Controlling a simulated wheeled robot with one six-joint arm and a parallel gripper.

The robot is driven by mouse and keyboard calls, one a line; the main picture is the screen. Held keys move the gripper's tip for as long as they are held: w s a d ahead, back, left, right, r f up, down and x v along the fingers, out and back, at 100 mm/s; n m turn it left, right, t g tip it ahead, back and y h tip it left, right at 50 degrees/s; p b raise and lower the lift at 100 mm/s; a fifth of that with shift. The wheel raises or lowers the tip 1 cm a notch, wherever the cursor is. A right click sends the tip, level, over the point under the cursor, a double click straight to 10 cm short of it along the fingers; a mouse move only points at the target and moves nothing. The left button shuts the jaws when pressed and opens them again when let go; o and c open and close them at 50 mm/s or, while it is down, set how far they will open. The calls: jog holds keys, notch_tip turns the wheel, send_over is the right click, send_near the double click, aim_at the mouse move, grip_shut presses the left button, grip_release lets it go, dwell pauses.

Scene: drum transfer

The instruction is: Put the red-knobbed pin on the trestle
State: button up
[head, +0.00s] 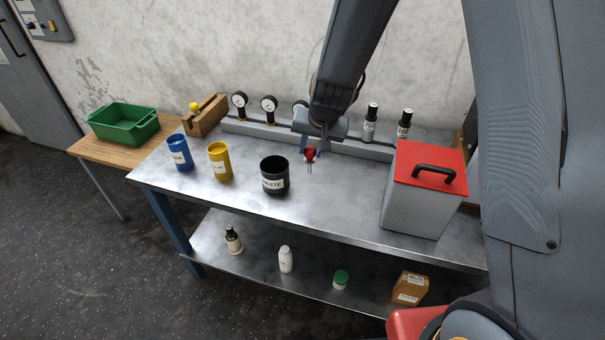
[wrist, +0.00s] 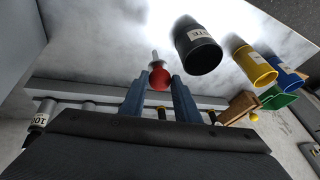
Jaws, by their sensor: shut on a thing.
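The red-knobbed pin (head: 311,153) is in my gripper (head: 310,149), above the steel bench to the right of the black waste cup. In the wrist view its red knob (wrist: 159,79) sits between the two blue fingers (wrist: 157,84), and its pale shaft points away from them. In the head view the shaft hangs below the knob. A wooden block (head: 208,117), which looks like the trestle, stands at the bench's back left with a yellow knob (head: 194,106) on it. It also shows in the wrist view (wrist: 239,106). My gripper is well to its right.
Blue (head: 179,153), yellow (head: 219,161) and black (head: 275,176) cups stand along the bench's left half. Gauges (head: 268,103) on a grey rail line the back. A red-lidded box (head: 425,190) stands right. A green crate (head: 124,126) is on the wooden side table.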

aim_at(310, 169)
jog(key=shift+f+b, duration=3.45)
jog(key=shift+f, duration=0.2)
jog(key=shift+f, duration=0.15)
jog(key=o, duration=1.1)
jog(key=shift+r, duration=0.4)
jog(key=p+v, duration=0.7)
jog(key=v, duration=0.4)
jog(key=s+d+r+n+g, duration=0.1)
jog(key=s+d+r, duration=0.1)
jog(key=s+d, duration=0.4)
jog(key=s+d+r+n+g+h, duration=0.1)
jog(key=s+d+r, duration=0.2)
jog(key=s+d, duration=0.3)
jog(key=s, duration=0.4)
jog(key=shift+s+d+g, duration=0.3)
jog(key=shift+s+d, duration=0.05)
jog(key=shift+f, duration=0.1)
